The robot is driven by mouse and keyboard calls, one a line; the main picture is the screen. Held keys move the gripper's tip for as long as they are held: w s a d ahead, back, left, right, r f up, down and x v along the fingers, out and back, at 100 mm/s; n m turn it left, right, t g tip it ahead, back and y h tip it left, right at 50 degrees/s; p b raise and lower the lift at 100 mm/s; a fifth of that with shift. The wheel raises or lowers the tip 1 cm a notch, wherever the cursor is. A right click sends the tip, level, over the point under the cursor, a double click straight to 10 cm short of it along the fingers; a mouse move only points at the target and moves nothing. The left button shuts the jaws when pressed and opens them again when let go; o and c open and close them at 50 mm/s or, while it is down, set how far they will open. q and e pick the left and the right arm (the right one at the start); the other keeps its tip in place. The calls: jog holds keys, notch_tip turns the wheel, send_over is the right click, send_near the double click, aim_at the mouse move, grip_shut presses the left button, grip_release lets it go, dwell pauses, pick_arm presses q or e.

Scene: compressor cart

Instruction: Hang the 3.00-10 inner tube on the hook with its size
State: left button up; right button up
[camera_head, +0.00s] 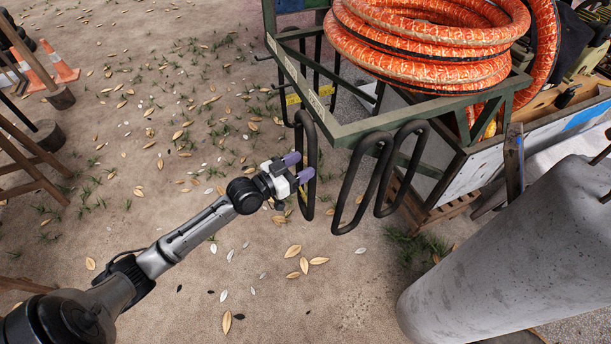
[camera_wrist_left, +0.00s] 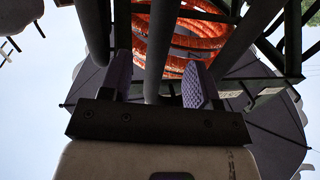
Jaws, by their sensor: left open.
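Three black inner tubes hang as long narrow loops from the green cart rail: a left one (camera_head: 312,150), a middle one (camera_head: 345,200) and a right one (camera_head: 417,165). Their sizes cannot be read. My left gripper (camera_head: 298,166) is open at the left tube, with its purple fingertips at about mid-height of the loop. In the left wrist view a dark tube strand (camera_wrist_left: 161,50) shows between the two open fingertips (camera_wrist_left: 159,85). Whether they touch it, I cannot tell. Small dark hooks stick out at the cart's left side. My right gripper is not in view.
A coiled orange hose (camera_head: 430,50) lies on the green cart frame (camera_head: 345,130). Yellow labels (camera_head: 325,91) sit low on the frame, unreadable. A grey concrete cylinder (camera_head: 520,250) stands at lower right.

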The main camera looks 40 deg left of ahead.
pick_arm(q)
jog(key=shift+b+x, duration=0.75)
jog(key=shift+x, duration=2.05)
jog(key=shift+d+f, duration=0.1)
jog(key=shift+f, duration=0.1)
jog(key=c, duration=0.3)
grip_shut()
